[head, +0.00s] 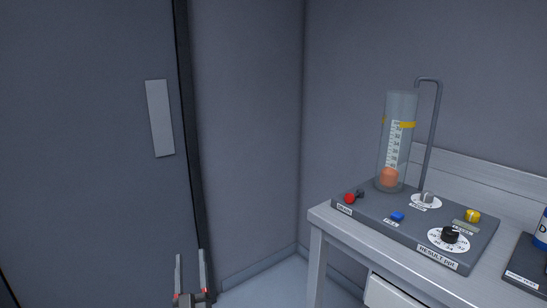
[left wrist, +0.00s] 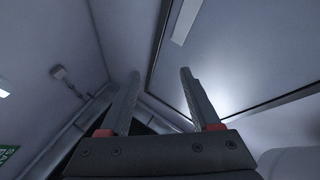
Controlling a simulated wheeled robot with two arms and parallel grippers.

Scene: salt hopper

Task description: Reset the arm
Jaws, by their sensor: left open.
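My left gripper (head: 190,256) shows at the bottom of the head view, left of the table. Its two fingers point up and stand apart, with nothing between them. In the left wrist view the same gripper (left wrist: 160,73) is open and empty, with red at the base of each finger. It is apart from the apparatus on the table. My right gripper is in neither view.
A grey table (head: 350,238) stands at the right. Its control panel (head: 375,207) carries a clear graduated cylinder (head: 398,105) with an orange ball (head: 389,178) inside. A dark door (head: 90,120) with a light plate (head: 160,118) is at the left. Floor shows between them.

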